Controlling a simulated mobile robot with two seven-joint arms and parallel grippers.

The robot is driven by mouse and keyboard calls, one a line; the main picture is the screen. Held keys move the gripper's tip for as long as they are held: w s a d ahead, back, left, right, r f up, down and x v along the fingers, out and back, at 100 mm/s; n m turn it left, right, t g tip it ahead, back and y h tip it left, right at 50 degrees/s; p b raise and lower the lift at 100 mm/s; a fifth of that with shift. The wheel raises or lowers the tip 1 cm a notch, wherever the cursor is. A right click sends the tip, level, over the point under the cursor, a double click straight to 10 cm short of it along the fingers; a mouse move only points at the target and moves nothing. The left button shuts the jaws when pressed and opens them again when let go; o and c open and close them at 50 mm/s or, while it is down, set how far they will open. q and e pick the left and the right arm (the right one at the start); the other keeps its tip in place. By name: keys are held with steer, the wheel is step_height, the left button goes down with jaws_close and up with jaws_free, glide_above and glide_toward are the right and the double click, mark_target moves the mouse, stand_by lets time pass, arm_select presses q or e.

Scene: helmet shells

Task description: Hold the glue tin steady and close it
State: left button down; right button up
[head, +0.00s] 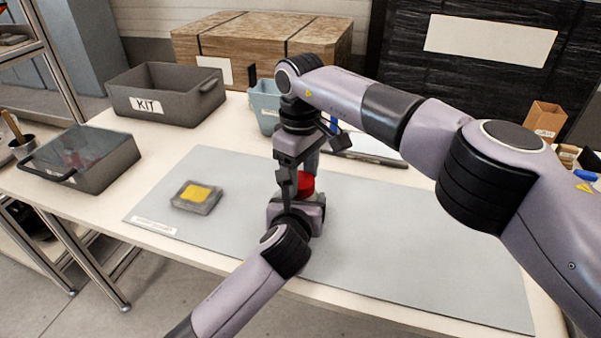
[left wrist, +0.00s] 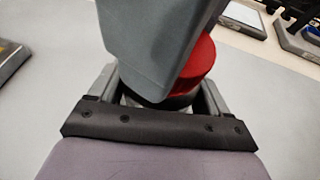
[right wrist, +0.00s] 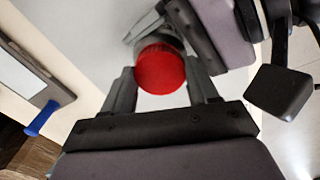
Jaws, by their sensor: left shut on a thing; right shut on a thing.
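The glue tin stands upright on the grey mat with its red lid (head: 306,183) on top; the lid shows in the left wrist view (left wrist: 203,62) and from above in the right wrist view (right wrist: 160,70). My left gripper (head: 297,208) is shut around the tin's grey body (left wrist: 150,101), low near the mat. My right gripper (head: 296,182) points down from above and is shut on the red lid, which sits between its fingertips. My right gripper hides part of the lid, and my left gripper hides most of the tin body in the head view.
A grey mat (head: 420,240) covers the table's middle. A KIT bin (head: 165,95), a clear-topped grey box (head: 85,158) and a light blue bin (head: 264,103) stand behind and left. The mat's right part is clear.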

steer(key=o, duration=1)
steer(key=shift+a, duration=0.1)
steer(key=shift+s+a, duration=0.1)
steer(key=shift+s, duration=0.1)
steer(key=shift+r, duration=0.1)
steer(key=shift+w+r, duration=0.1)
steer(key=shift+r, duration=2.15)
steer(key=shift+c, duration=0.4)
